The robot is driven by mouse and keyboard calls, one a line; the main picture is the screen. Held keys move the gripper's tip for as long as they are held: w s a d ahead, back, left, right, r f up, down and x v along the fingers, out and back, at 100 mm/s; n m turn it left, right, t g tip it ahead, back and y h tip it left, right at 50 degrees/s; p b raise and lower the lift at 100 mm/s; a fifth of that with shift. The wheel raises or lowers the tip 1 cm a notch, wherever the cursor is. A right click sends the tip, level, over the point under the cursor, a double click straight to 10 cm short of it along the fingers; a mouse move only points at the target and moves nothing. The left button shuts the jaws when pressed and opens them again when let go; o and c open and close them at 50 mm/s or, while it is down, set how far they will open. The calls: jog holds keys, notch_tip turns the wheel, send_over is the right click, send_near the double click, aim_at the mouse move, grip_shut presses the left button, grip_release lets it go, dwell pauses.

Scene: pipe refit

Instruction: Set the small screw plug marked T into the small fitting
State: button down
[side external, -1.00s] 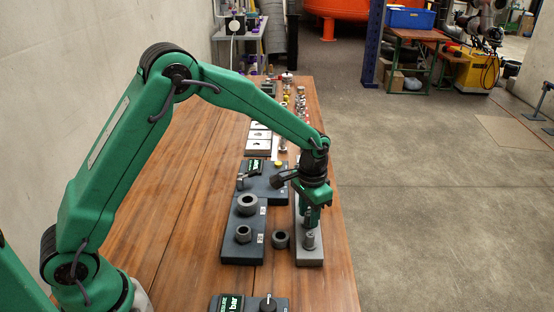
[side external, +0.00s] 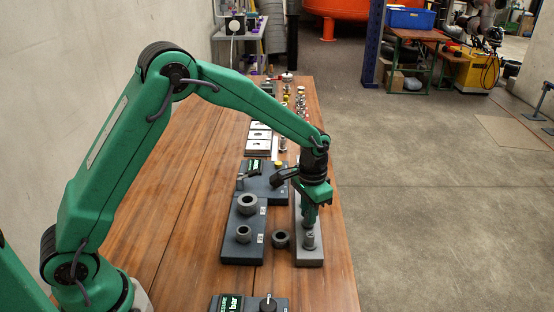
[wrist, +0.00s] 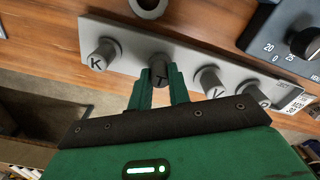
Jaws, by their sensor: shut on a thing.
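The plug marked T (wrist: 160,70) is a grey cylinder with its letter on top, between the plugs marked K and V on a pale grey rack (wrist: 130,48). My gripper (wrist: 157,88) is shut on it; I cannot tell whether it is raised off the rack. In the side view my gripper (side external: 309,222) points down over the rack (side external: 312,256), hiding the T plug. The small fitting (side external: 243,233), a grey ring with a dark bore, sits on the dark block left of my gripper, nearer the camera than the larger fitting (side external: 247,203).
The K plug (wrist: 102,56) and V plug (wrist: 209,82) stand close on either side. A loose grey ring (side external: 281,239) lies between the block and the rack. A dial unit (side external: 266,303) stands at the front. The wooden table is clear on the left.

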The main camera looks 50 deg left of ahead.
jog(key=shift+r, duration=0.65)
jog(key=shift+r, duration=0.6)
jog(key=shift+r, duration=0.15)
jog(key=shift+r, duration=1.15)
jog(key=shift+s+a+r, duration=0.25)
jog(key=shift+s+a, duration=0.1)
jog(key=shift+s, duration=0.1)
jog(key=s+a+r, duration=0.1)
jog(key=s+a, duration=0.2)
jog(key=s, duration=0.4)
jog(key=s+a+r, duration=0.2)
jog(key=s+a, duration=0.2)
jog(key=s, duration=0.3)
jog(key=shift+r, duration=0.3)
jog(key=shift+f, duration=0.15)
